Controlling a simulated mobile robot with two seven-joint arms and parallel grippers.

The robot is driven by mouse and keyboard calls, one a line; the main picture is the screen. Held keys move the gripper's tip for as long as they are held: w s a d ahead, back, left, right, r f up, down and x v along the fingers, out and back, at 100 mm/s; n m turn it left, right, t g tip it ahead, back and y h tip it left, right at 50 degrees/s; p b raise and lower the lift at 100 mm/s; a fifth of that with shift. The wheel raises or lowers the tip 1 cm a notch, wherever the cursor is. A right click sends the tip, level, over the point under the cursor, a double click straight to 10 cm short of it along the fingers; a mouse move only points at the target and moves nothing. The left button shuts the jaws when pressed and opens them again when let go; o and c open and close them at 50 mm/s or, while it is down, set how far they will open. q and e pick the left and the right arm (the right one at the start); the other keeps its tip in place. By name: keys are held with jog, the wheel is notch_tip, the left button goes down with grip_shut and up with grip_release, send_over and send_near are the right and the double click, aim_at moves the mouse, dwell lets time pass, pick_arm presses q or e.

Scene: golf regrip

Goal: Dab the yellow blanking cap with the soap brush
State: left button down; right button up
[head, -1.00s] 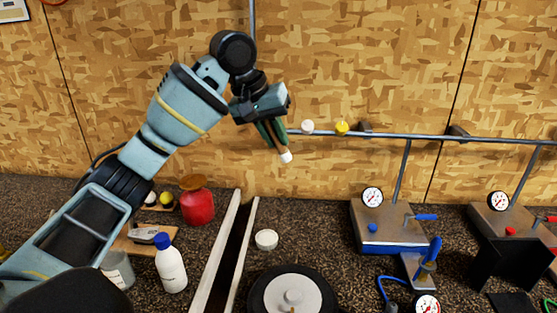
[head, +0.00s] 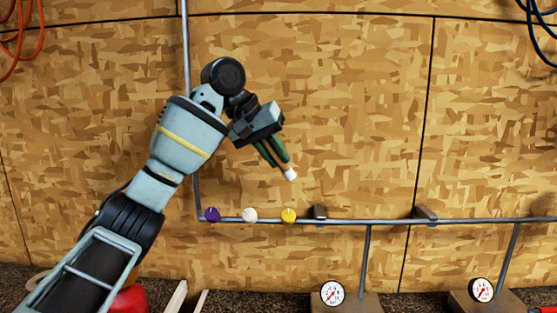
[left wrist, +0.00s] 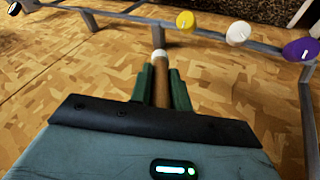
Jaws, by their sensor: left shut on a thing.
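My left gripper (head: 274,153) is shut on the soap brush, whose white tip (head: 290,175) points down and right. In the left wrist view the brush's brown handle (left wrist: 161,85) runs between the green fingers (left wrist: 161,88). The yellow blanking cap (head: 288,215) sits on the horizontal pipe and also shows in the left wrist view (left wrist: 185,21). In the head view the brush tip is above the yellow cap, with a visible gap. My right gripper is out of view.
A white cap (head: 250,215) and a purple cap (head: 212,215) sit on the same pipe (head: 385,221), left of the yellow one. Brackets (head: 320,212) hold the pipe to the wooden wall. Gauges (head: 332,293) stand below.

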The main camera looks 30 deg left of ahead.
pick_arm(q)
jog(key=shift+s, duration=0.1)
jog(key=shift+f, duration=3)
jog(key=shift+f, duration=0.3)
jog(key=shift+r, duration=3.5)
